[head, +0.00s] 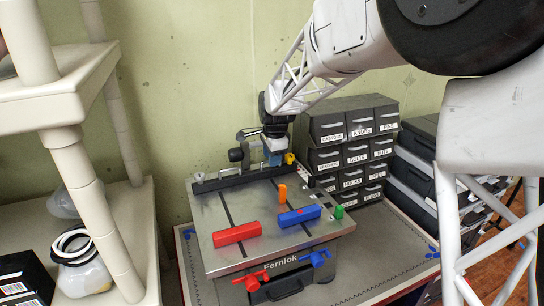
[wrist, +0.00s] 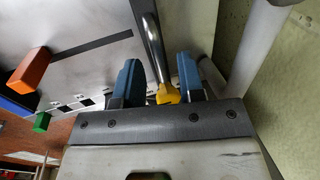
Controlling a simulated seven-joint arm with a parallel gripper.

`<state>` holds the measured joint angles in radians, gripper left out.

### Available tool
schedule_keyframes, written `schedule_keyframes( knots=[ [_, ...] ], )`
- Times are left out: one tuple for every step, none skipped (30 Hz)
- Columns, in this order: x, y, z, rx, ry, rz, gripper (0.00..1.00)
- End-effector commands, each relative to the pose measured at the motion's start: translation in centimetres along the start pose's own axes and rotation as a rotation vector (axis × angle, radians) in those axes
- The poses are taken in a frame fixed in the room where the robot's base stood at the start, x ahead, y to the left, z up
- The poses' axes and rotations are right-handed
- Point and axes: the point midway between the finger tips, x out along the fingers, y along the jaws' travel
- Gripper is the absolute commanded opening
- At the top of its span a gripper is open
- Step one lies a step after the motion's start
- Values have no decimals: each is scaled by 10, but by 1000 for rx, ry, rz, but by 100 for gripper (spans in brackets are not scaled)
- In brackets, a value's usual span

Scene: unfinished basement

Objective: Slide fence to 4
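The machine table (head: 225,210) is a grey metal plate on a base marked "Fernlok". A dark bar that looks like the fence (head: 232,181) lies along its back edge. A yellow piece (head: 289,158) stands at the bar's right end; in the wrist view the yellow tip (wrist: 167,94) ends a curved metal rod (wrist: 153,45). My gripper (head: 274,155) is at the back right of the table. Its blue fingers (wrist: 157,85) are apart, with the yellow tip between them, closer to the right finger. A black-and-white scale (wrist: 80,103) runs along the table edge; its numbers are unreadable.
A red block (head: 236,234), a blue block (head: 299,216) and an orange block (head: 282,193) stand on the table. A green block (head: 339,212) is at its right edge. Labelled drawers (head: 350,145) stand close behind right. A cream shelf (head: 80,200) is at left.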

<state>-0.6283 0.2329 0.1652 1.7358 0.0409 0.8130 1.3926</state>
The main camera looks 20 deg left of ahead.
Motion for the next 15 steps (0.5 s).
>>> schedule_keyframes(
  knots=[
    [0, 0, 0, 0, 0, 0, 36],
    [0, 0, 0, 0, 0, 0, 36],
    [0, 0, 0, 0, 0, 0, 36],
    [0, 0, 0, 0, 0, 0, 36],
    [0, 0, 0, 0, 0, 0, 36],
    [0, 0, 0, 0, 0, 0, 36],
    [-1, 0, 0, 0, 0, 0, 36],
    [-1, 0, 0, 0, 0, 0, 36],
    [-3, 0, 0, 0, 0, 0, 36],
    [-4, 0, 0, 0, 0, 0, 36],
    [-6, 0, 0, 0, 0, 0, 36],
    [-8, 0, 0, 0, 0, 0, 36],
    [-11, 0, 0, 0, 0, 0, 36],
    [-13, 0, 0, 0, 0, 0, 36],
    [-17, 0, 0, 0, 0, 0, 36]
  ],
)
